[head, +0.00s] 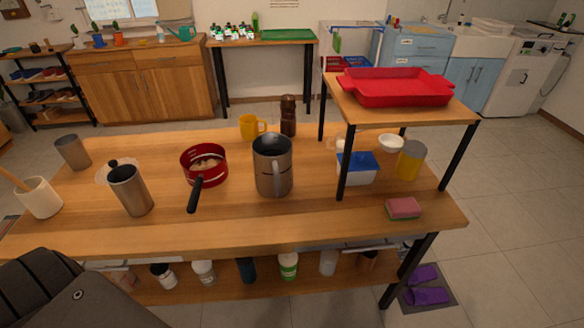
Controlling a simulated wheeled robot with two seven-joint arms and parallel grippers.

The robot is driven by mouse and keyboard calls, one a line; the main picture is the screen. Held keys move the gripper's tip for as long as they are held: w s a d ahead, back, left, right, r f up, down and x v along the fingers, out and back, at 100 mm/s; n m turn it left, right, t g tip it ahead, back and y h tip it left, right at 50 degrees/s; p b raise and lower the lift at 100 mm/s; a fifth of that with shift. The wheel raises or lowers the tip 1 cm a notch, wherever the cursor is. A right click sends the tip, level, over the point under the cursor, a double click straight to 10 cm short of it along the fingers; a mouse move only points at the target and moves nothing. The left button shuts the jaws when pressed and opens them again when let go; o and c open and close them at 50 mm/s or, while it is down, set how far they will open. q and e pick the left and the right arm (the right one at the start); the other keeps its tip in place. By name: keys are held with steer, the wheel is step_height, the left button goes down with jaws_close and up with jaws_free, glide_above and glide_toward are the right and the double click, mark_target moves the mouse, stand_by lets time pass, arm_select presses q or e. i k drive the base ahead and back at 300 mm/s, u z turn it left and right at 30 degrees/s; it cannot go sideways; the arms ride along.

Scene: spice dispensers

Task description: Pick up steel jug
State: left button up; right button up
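The steel jug (272,168) stands upright on the wooden table (330,222), a little right of the table's middle. It is a tall grey metal vessel, and its handle faces me. Something rounded and grey shows at its open top. Nothing hides its front side. Neither of my grippers is in view. A dark part at the lower left corner looks like a piece of my own arm, but no fingers show on it.
A red pan (204,166) with a black handle stands left of the jug. A yellow mug (250,127) and a brown grinder (288,115) stand behind it. A raised shelf (345,110) holding a red tray (395,88) is on the right. A steel cup (130,191) is farther left.

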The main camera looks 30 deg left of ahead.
mark_target(272, 151)
steer(key=i, duration=0.3)
steer(key=u, duration=1.6)
